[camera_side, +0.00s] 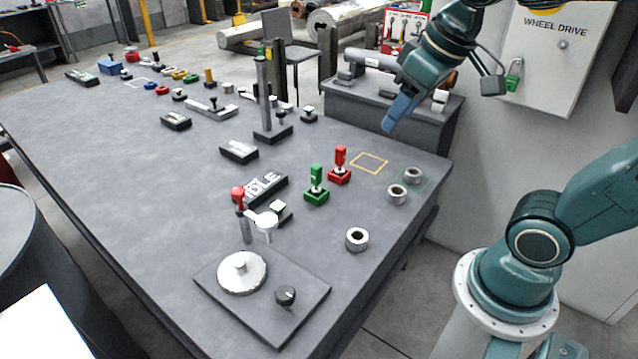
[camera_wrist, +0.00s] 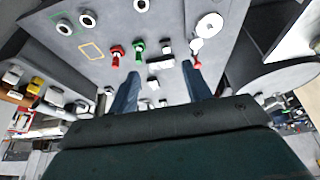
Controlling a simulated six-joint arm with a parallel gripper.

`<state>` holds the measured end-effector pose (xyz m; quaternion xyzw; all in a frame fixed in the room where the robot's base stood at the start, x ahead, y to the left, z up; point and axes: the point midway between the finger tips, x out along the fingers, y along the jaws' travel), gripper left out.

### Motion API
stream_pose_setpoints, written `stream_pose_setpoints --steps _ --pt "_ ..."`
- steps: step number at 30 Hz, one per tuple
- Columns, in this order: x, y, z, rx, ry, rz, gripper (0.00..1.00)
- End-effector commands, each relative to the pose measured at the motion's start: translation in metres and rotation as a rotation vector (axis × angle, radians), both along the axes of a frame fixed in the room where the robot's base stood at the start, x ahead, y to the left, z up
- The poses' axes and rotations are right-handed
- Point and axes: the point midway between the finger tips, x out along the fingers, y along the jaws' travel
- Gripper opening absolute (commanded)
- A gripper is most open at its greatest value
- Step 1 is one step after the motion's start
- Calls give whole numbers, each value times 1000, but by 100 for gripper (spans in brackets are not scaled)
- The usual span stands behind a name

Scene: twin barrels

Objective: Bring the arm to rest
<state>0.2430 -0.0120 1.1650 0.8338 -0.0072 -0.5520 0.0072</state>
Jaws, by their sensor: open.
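My gripper (camera_side: 398,115) hangs in the air above the far right part of the grey table (camera_side: 130,170), near its right edge. Its blue fingers point downward and touch nothing. In the wrist view the two fingers of my gripper (camera_wrist: 160,82) stand well apart with nothing held between them. The table shows beyond them there.
Below stand a red block with a handle (camera_side: 340,165), a green one (camera_side: 316,185), metal rings (camera_side: 357,239) and a yellow outlined square (camera_side: 369,163). A tall post (camera_side: 264,95) rises left of my gripper. A wall cabinet (camera_side: 560,60) is at right. The table's left is largely clear.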

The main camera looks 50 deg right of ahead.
Motion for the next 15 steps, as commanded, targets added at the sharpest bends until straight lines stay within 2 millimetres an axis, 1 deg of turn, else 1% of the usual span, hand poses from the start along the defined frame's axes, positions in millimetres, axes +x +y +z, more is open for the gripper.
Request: stream_pose_setpoints --steps 1,6,10,15 --pt "-11 3 -1 2 -17 3 49" --pt "-41 9 -10 10 -57 5 49" --pt "-56 11 -16 16 -79 5 49" --pt "-64 12 -20 20 -90 5 49"
